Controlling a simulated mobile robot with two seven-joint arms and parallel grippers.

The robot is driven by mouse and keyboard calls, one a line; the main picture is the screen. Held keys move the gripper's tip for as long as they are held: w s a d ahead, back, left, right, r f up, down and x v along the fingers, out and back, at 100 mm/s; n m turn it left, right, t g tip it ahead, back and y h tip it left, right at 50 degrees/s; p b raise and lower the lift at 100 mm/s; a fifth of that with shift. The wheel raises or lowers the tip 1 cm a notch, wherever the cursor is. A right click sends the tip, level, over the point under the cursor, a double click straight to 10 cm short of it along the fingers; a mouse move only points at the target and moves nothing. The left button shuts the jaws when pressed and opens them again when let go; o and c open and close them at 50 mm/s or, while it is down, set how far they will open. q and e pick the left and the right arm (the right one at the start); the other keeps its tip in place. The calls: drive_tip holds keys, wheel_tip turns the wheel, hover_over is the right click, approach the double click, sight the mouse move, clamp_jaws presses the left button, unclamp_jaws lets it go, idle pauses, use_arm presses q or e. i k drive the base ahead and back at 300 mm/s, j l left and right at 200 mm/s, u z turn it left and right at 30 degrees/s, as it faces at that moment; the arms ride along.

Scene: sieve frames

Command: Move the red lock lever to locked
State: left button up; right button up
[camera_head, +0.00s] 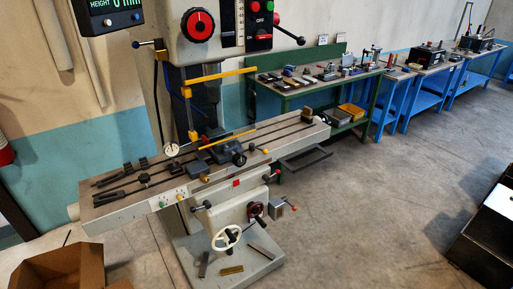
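A grey milling or drilling machine with a long slotted worktable (150,205) stands left of centre. Several red parts show on it, too small to tell which one is the red lock lever. A small red piece (236,183) sits on the table's front edge. A red-marked part (256,209) is on the knee below, and a grey box (278,210) with a little red stands beside it. No lever position can be read. Neither of my grippers is in view.
A white handwheel (227,237) sticks out at the machine's front. A cardboard box (60,268) is at lower left. A green bench (310,90) with tools and blue benches (425,70) run behind. A dark crate (487,235) is at right. The concrete floor between is clear.

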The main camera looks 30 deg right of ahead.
sight(267, 178)
drive_tip(key=z, duration=0.45)
drive_tip(key=i+l+z, duration=0.15)
drive_tip(key=z, duration=0.25)
drive_tip(key=i+z, duration=0.2)
drive_tip(key=z, duration=0.25)
drive_tip(key=i+l+z, duration=0.1)
drive_tip(key=z, duration=0.3)
drive_tip(key=i+l+z, duration=0.1)
drive_tip(key=i+z, duration=0.3)
drive_tip(key=i, duration=0.35)
drive_tip(key=i+j+z, duration=0.1)
drive_tip(key=i+z, duration=0.3)
drive_tip(key=i, duration=0.35)
drive_tip(key=i+j, duration=0.1)
drive_tip(key=i, duration=1.5)
drive_tip(key=i+u, duration=0.35)
drive_tip(key=i+l+u, duration=0.35)
drive_tip(key=i, duration=0.2)
drive_tip(key=u, duration=3.55)
drive_tip(key=i+l, duration=0.05)
